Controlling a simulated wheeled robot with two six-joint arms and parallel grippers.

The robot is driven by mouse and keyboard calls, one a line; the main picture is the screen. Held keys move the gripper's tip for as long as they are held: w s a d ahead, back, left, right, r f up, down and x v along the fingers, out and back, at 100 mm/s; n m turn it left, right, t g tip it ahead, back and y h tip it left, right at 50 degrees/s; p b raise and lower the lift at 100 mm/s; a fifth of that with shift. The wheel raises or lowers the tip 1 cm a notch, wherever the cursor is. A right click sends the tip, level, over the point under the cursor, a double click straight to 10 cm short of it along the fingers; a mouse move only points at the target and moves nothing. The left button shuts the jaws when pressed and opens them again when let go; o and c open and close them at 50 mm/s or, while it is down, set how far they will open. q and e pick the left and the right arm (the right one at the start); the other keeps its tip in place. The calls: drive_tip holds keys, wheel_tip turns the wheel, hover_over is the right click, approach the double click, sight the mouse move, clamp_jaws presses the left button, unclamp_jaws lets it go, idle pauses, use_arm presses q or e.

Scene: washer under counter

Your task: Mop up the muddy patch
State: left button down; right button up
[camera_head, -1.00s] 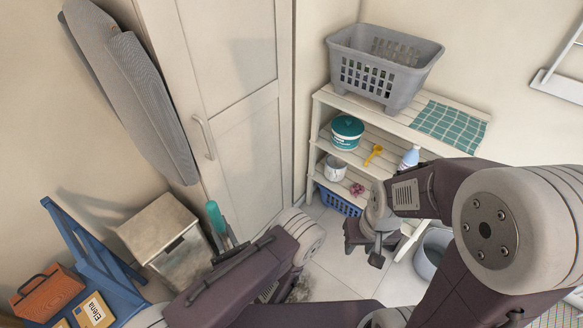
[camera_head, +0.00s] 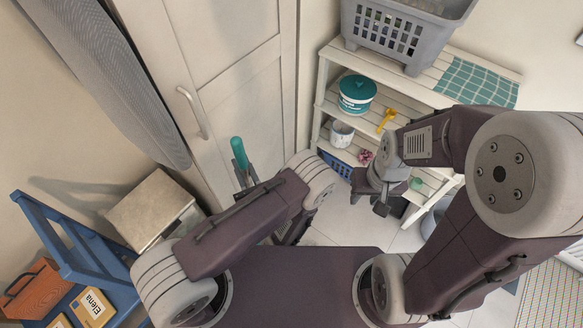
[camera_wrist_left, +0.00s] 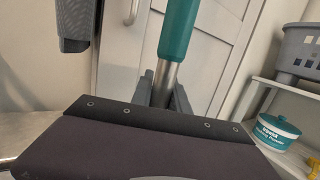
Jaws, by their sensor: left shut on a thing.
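A tool with a teal grip (camera_head: 239,155) and a metal shaft stands nearly upright in front of the tall cabinet door; I take it for the mop. In the left wrist view the teal grip (camera_wrist_left: 180,32) is above my left gripper (camera_wrist_left: 163,95), whose fingers are shut around the silver shaft just below it. In the head view my left gripper (camera_head: 243,181) is small and partly behind my arm. My right gripper (camera_head: 368,203) hangs empty in front of the shelf, its fingertips apart. The mop's lower end and the muddy patch are hidden.
A slatted shelf (camera_head: 427,85) at the right holds a grey basket (camera_head: 405,35), a teal tub (camera_head: 357,95) and a yellow scoop (camera_head: 387,119). A beige box (camera_head: 150,208) and blue step stool (camera_head: 62,235) stand left. Some pale floor (camera_head: 335,226) shows between my arms.

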use_arm(q)
drive_tip(key=w+d+f+m+h+b, duration=0.1)
drive_tip(key=w+d+f+b, duration=0.15)
drive_tip(key=d+b, duration=0.2)
drive_tip(key=w+d+f+t+h+b, duration=0.1)
drive_tip(key=w+d+f+b, duration=0.15)
drive_tip(key=d+b, duration=0.2)
drive_tip(key=w+d+f+m+h+b, duration=0.1)
drive_tip(key=d+f+b, duration=0.2)
drive_tip(key=d+b, duration=0.15)
wheel_tip(320, 180, down, 7)
drive_tip(key=b, duration=0.6)
drive_tip(key=shift+d, duration=0.3)
drive_tip(key=shift+r, duration=0.1)
